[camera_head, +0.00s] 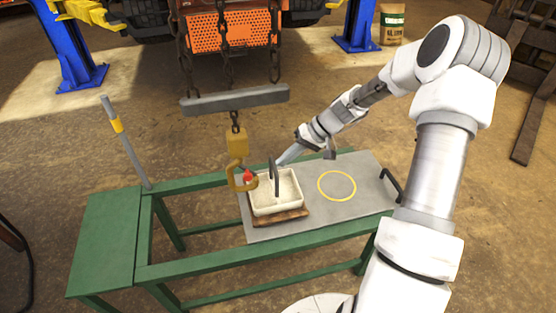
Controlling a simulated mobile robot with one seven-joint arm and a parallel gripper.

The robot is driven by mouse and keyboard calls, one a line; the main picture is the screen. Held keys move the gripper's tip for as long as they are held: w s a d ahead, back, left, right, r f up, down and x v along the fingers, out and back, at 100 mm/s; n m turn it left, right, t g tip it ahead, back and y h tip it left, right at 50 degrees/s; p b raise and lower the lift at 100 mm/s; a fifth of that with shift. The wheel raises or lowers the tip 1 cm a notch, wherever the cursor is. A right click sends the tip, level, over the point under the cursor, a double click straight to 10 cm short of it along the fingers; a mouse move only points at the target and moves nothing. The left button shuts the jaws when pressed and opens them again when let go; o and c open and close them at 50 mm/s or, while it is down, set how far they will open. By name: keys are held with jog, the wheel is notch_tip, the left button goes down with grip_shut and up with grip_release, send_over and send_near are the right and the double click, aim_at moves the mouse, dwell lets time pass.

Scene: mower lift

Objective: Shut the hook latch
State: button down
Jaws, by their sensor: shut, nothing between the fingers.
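A yellow hook (235,172) hangs on a short chain under a grey lifting beam (234,98). Its small red latch (248,177) is at the hook's right side, by the mouth; I cannot tell its exact angle. A white tray (289,203) with a dark upright handle (276,178) stands just right of the hook. I cannot tell whether the handle passes through the hook. My gripper (283,160) is shut and empty. It points down and left, behind the tray handle and to the right of the latch; it looks apart from the latch, though depth is unclear.
The tray sits on a brown board (283,221) on a grey plate (350,205) with a yellow ring (337,186). A green bench (108,235) carries it, with a grey post (125,143) at left. Chains and an orange machine (220,33) are behind.

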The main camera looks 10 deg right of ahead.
jog(key=s+d+r+p, duration=0.1)
jog(key=d, duration=0.6)
jog(key=shift+d+r, duration=0.15)
jog(key=shift+d, duration=0.2)
